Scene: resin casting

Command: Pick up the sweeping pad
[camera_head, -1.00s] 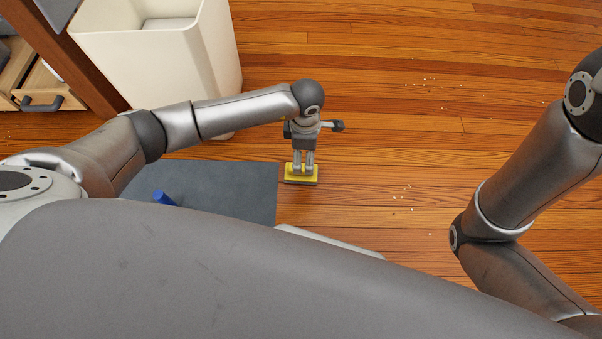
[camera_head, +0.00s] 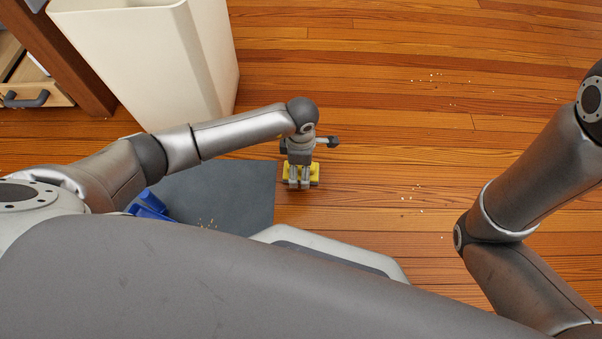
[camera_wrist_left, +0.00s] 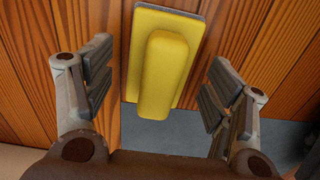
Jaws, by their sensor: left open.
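The sweeping pad (camera_head: 315,173) is a yellow block with a raised grip on a thin grey base. It lies on the wooden floor by the right edge of a dark grey mat (camera_head: 240,185). My left gripper (camera_head: 299,184) points down over it and hides its middle in the head view. In the left wrist view the yellow pad (camera_wrist_left: 163,75) lies between the two open fingers (camera_wrist_left: 158,85), with a visible gap on each side. My right arm shows at the right, but its gripper is out of view.
A tall cream bin (camera_head: 150,65) stands at the upper left, beside a wooden drawer (camera_head: 35,95). A blue object (camera_head: 150,207) lies at the mat's left, partly hidden by my body. Pale crumbs are scattered on the mat and floor. The floor right of the pad is mostly clear.

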